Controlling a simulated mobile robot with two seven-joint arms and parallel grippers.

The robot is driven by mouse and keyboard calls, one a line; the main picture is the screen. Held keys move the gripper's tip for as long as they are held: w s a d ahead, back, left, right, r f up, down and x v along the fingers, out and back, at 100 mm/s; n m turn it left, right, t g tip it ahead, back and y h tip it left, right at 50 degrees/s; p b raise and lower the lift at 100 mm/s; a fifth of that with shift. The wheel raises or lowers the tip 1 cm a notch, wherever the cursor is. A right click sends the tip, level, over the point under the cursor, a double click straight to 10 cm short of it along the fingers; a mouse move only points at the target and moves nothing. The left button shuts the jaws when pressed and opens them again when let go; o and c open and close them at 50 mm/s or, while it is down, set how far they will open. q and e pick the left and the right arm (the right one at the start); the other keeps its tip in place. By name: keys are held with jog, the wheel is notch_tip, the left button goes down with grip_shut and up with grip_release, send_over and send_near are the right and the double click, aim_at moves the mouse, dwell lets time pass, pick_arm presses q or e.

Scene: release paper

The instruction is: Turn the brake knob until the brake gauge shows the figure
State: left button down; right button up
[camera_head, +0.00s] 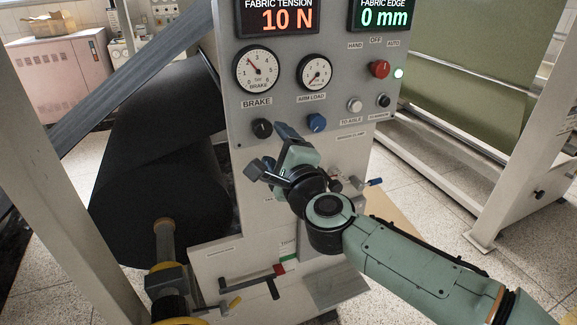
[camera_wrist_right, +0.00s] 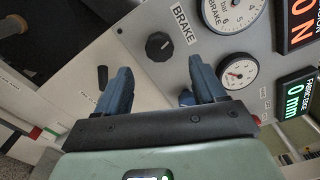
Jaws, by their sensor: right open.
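The brake knob (camera_head: 262,128) is a round black knob on the grey panel, under the BRAKE label. The brake gauge (camera_head: 256,69) is a white dial above it; its needle points up and left, the exact figure too small to read surely. My right gripper (camera_head: 268,151) is open, in front of the panel just below the knob. In the right wrist view the knob (camera_wrist_right: 159,46) shows beyond and between the open fingertips (camera_wrist_right: 159,72), apart from both, with a light mark on its face. Part of the brake gauge (camera_wrist_right: 232,14) shows at the top. My left gripper is not in view.
A blue knob (camera_head: 316,122) sits right of the brake knob, under the arm load gauge (camera_head: 314,72). A red button (camera_head: 380,68) and small switches are farther right. Displays above read 10 N and 0 mm. A black fabric roll (camera_head: 160,205) stands left; levers project below.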

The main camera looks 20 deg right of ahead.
jog(key=s, duration=0.7)
jog(key=shift+d, duration=0.1)
